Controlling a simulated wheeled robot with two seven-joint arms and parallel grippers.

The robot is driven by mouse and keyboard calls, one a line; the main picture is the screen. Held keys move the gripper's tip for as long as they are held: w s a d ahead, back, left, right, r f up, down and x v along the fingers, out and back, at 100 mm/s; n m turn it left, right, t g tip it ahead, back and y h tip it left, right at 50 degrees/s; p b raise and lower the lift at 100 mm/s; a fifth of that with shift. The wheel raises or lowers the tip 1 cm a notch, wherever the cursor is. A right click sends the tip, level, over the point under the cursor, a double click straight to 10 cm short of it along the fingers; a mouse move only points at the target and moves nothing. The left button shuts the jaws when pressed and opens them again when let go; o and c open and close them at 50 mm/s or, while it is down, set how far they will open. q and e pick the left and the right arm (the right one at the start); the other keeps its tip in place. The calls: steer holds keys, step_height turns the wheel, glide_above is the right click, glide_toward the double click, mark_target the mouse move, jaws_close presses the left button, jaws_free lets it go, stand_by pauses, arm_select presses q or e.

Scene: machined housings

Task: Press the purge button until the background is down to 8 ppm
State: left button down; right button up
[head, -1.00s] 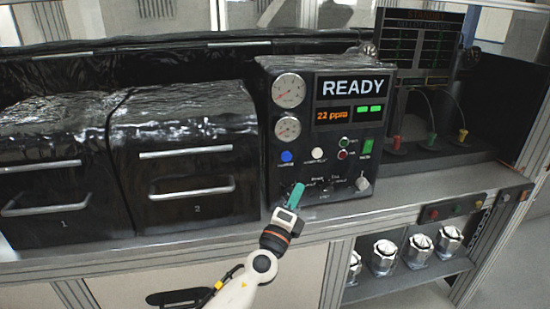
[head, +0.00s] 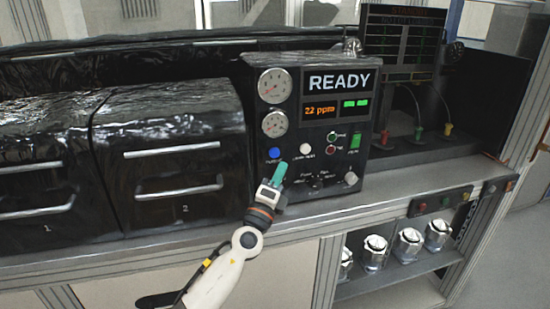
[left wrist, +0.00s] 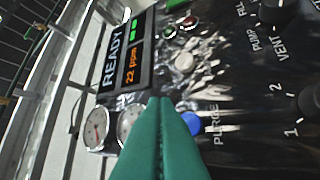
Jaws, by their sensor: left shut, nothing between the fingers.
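The blue purge button (head: 274,153) is on the left of the black instrument panel (head: 290,185), below two round gauges. It also shows in the left wrist view (left wrist: 191,123), beside the word PURGE. The display (head: 320,110) reads 22 ppm in orange, with READY (head: 339,81) above it. My left gripper (head: 281,166) is shut and empty, its teal fingers pointing at the panel just below and right of the blue button. In the left wrist view the closed fingertips (left wrist: 160,101) are close beside the button, partly covering its surroundings. I cannot tell whether they touch the panel.
A white button (head: 306,149) is right of the blue one. Knobs (head: 316,181) sit low on the panel, and a green switch (head: 356,140) is at its right. Black drawer units (head: 175,165) stand to the left. The counter edge (head: 360,217) runs below.

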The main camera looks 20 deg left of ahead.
mark_target(274, 153)
arm_select(q)
steer(key=w+a+b, duration=0.2)
steer(key=w, duration=0.1)
steer(key=shift+w+a, duration=0.2)
steer(key=shift+w, duration=0.05)
stand_by(1.2)
stand_by(0.8)
steer(key=shift+w+a+f+b, duration=0.1)
steer(key=shift+w+a+b, duration=0.15)
steer(key=shift+b, duration=0.35)
steer(key=shift+w, duration=0.1)
